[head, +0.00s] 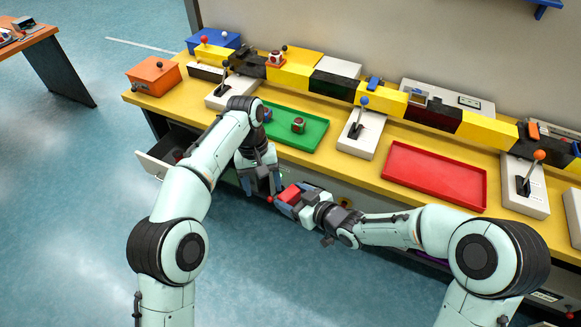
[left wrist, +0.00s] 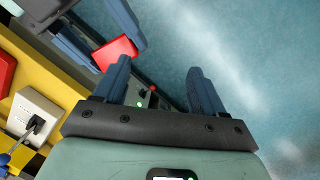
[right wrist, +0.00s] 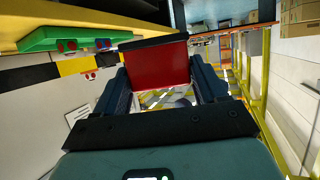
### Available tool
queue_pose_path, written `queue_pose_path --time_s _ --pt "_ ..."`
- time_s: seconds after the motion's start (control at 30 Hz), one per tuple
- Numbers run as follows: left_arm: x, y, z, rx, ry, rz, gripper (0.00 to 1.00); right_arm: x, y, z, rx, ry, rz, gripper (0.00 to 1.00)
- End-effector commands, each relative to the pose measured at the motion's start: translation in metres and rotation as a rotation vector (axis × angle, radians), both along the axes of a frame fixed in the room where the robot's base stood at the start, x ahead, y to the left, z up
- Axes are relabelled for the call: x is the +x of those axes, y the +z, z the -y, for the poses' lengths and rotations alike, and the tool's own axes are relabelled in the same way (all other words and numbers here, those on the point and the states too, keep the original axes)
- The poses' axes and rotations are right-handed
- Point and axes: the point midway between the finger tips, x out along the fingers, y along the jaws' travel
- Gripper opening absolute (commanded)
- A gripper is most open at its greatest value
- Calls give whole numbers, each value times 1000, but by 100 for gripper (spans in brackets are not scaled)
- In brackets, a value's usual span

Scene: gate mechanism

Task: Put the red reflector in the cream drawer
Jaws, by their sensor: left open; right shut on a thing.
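The red reflector (head: 290,194) is a flat red block held between the fingers of my right gripper (head: 293,204), in front of the bench. It fills the space between the fingers in the right wrist view (right wrist: 155,66) and also shows in the left wrist view (left wrist: 115,52). My left gripper (head: 262,191) is open, just left of the reflector and apart from it; its spread fingers (left wrist: 158,82) are empty. The cream drawer (head: 152,165) stands open at the bench's left end. My left arm hides part of it, and its contents are hard to make out.
A green tray (head: 308,137) with small red-and-dark items and an empty red tray (head: 434,178) lie on the yellow bench. An orange box (head: 153,76) sits above the drawer. The floor in front is clear.

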Motion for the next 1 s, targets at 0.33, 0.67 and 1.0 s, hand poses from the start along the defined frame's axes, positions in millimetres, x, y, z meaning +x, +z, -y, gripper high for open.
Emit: queue_pose_path --time_s 0.33,0.67,1.0 --pt "1 40 57 -1 -728 168 70 0 0 0 0 0 0 41" --pt "0 45 71 11 -944 203 70 0 0 0 0 0 0 41" --pt "-1 -12 71 11 -943 200 70 0 0 0 0 0 0 41"
